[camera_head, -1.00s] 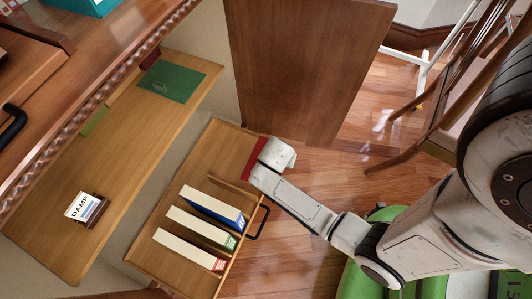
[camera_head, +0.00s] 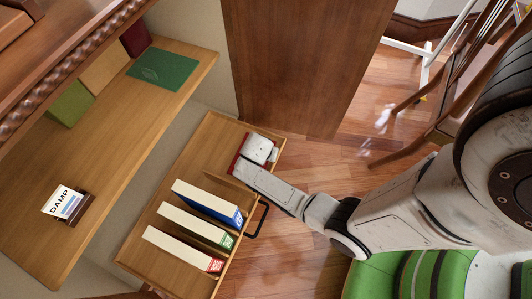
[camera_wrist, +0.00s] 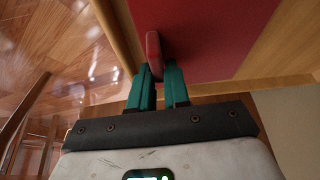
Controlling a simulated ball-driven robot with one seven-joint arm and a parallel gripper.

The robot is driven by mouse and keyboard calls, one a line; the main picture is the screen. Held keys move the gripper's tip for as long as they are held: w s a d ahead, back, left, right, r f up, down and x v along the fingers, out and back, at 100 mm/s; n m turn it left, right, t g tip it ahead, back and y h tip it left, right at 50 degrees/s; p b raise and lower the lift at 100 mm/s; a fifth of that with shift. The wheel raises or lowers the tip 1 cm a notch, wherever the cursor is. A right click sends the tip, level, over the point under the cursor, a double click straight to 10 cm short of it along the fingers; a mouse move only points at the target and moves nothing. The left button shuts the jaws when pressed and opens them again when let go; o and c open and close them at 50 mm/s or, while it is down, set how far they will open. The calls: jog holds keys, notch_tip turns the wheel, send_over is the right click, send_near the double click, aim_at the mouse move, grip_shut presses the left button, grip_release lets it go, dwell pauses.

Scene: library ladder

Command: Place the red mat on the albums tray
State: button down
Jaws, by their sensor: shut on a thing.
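The albums tray (camera_head: 210,140) is a pulled-out wooden tray with three albums (camera_head: 207,203) standing in its near part, behind a low divider. The red mat (camera_head: 237,155) shows as a red edge beside my gripper (camera_head: 256,149) over the far, empty part of the tray; my gripper hides most of it. In the wrist view the flat red mat (camera_wrist: 215,35) lies within or just above the tray's wooden rims. My gripper (camera_wrist: 158,85) is shut on the mat's raised red grip (camera_wrist: 153,55). I cannot tell whether the mat touches the tray floor.
A wooden shelf (camera_head: 115,130) at left holds a green mat (camera_head: 163,69), a DAMP card (camera_head: 65,203) and coloured blocks. A dark wooden panel (camera_head: 300,65) stands behind the tray. A black handle (camera_head: 262,222) sticks out at the tray front. A ladder is at right.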

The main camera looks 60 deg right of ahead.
jog(key=c, duration=1.1)
grip_release()
jog(key=s+a+r+n+y+p, duration=0.1)
jog(key=s+a+r+n+p, duration=0.1)
jog(key=r, duration=0.6)
jog(key=s+a+r+n+y+p, duration=0.1)
jog(key=s+a+r+n+y, duration=0.1)
jog(key=s+a+r+n, duration=0.3)
jog(key=s+a+r+n+y+p, duration=0.1)
jog(key=s+a+r+n+p, duration=0.1)
jog(key=a+r+n, duration=0.4)
notch_tip(320, 180, up, 7)
jog(key=s+n, duration=0.1)
jog(key=n, duration=0.2)
jog(key=shift+s+a+f+p, duration=0.2)
jog(key=shift+s+p, duration=0.1)
jog(key=shift+s, duration=0.1)
